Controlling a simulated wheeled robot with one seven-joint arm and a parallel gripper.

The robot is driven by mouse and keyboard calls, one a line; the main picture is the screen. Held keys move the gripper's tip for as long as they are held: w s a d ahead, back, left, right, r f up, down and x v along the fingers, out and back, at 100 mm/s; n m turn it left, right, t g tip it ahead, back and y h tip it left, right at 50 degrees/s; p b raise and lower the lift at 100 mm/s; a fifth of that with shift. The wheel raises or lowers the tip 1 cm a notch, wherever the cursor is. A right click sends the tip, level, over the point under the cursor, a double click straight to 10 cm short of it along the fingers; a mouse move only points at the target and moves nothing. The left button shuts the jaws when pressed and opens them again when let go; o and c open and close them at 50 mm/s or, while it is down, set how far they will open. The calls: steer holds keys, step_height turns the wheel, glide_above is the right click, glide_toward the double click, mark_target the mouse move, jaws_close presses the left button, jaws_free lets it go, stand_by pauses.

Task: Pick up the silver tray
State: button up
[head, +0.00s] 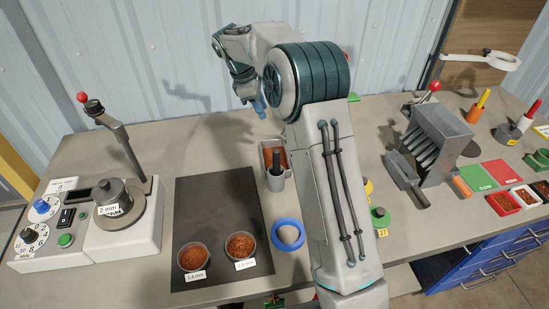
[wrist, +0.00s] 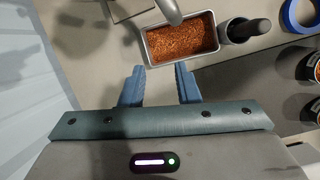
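The silver tray (wrist: 182,60) is a small rectangular metal tin filled with copper-coloured granules. It lies just beyond my fingertips in the wrist view, slightly to the right. In the head view the silver tray (head: 262,152) stands on the bench left of my arm, partly hidden by a dark upright handle. My gripper (wrist: 158,72) has two blue fingers spread apart with nothing between them. In the head view my gripper (head: 258,105) hangs above and behind the tray, apart from it.
A black-topped cylinder (wrist: 245,31) stands close to the tray's right side. A rounded grey part (wrist: 168,10) reaches over the tray's far edge. A blue ring (head: 288,235) and a dark mat (head: 215,212) with two granule dishes are nearby. A tester (head: 88,220) stands left.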

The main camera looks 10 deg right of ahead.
steer(key=w+f, duration=0.1)
steer(key=f, duration=0.3)
steer(key=w+d+f+n+p, duration=0.1)
steer(key=w+f, duration=0.1)
steer(key=f, duration=0.2)
steer(key=w+d+f+n, duration=0.1)
steer(key=f, duration=0.3)
steer(key=shift+w+d+g+h, duration=0.25)
steer(key=shift+g+h, duration=0.05)
steer(key=shift+h, duration=0.1)
steer(key=shift+a+p+x, duration=0.15)
steer(key=shift+p+x, duration=0.4)
steer(key=shift+x, duration=0.8)
steer(key=shift+a+p+x, duration=0.15)
steer(key=shift+p+x, duration=0.35)
steer(key=shift+x, duration=0.9)
jaws_close()
